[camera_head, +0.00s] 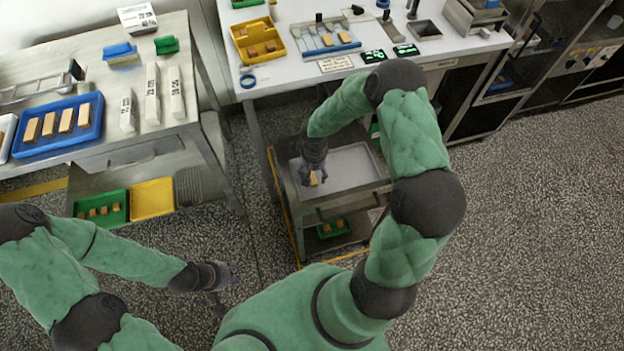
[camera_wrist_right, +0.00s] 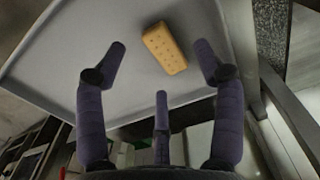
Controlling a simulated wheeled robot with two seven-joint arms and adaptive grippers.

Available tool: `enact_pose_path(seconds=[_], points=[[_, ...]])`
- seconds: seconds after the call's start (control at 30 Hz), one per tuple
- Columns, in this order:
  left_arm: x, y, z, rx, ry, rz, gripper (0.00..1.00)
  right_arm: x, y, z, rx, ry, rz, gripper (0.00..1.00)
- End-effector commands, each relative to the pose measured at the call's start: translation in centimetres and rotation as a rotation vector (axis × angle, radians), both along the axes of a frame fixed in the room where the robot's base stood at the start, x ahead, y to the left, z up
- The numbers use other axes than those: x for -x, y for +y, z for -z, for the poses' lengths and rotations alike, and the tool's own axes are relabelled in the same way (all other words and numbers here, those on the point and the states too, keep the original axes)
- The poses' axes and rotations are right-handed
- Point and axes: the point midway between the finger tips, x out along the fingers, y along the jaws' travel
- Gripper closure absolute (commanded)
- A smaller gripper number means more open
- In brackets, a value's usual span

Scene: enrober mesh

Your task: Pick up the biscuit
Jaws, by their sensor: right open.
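A rectangular golden biscuit (camera_wrist_right: 165,48) with small holes lies flat on a grey tray (camera_wrist_right: 60,65). In the head view the biscuit (camera_head: 314,178) shows partly beside my right gripper (camera_head: 312,174), near the left end of the tray (camera_head: 352,165) on a metal cart. In the right wrist view my right gripper (camera_wrist_right: 160,75) is open, its three dark fingers spread around and short of the biscuit, with nothing between them. My left gripper (camera_head: 222,283) hangs over the speckled floor at lower left; its fingers are too small to read.
A blue tray (camera_head: 60,128) with several biscuits sits on the left table. Below it are a green tray (camera_head: 102,208) and a yellow tray (camera_head: 152,198). A yellow bin (camera_head: 258,40) stands on the back bench. The cart's raised tray rim surrounds the biscuit.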

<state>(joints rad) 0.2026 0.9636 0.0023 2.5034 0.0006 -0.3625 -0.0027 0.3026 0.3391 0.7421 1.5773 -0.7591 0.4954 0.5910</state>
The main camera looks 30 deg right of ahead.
Motion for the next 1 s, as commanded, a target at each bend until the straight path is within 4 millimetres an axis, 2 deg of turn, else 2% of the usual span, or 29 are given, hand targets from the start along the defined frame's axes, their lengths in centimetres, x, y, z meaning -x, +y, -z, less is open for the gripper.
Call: enact_pose_path(seconds=[0.03, 0.2, 0.43, 0.6, 1.0], points=[[0.0, 0.0, 0.8, 0.000, 0.000, 0.000, 0.60, -0.1, -0.1, 1.2, 0.000, 0.002, 0.001, 0.31], [0.0, 0.0, 1.5, 0.000, 0.000, 0.000, 0.60, 0.0, -0.1, 3.1, -0.001, 0.003, 0.000, 0.31], [0.0, 0.0, 1.4, 0.000, 0.000, 0.000, 0.60, 0.0, -0.1, 3.0, -0.001, 0.001, 0.001, 0.31], [0.0, 0.0, 1.4, 0.000, 0.000, 0.000, 0.60, 0.0, -0.1, 3.0, -0.001, 0.001, 0.000, 0.78], [0.0, 0.0, 1.3, 0.000, 0.000, 0.000, 0.60, 0.0, -0.1, 2.9, -0.001, 0.001, 0.000, 0.79]])
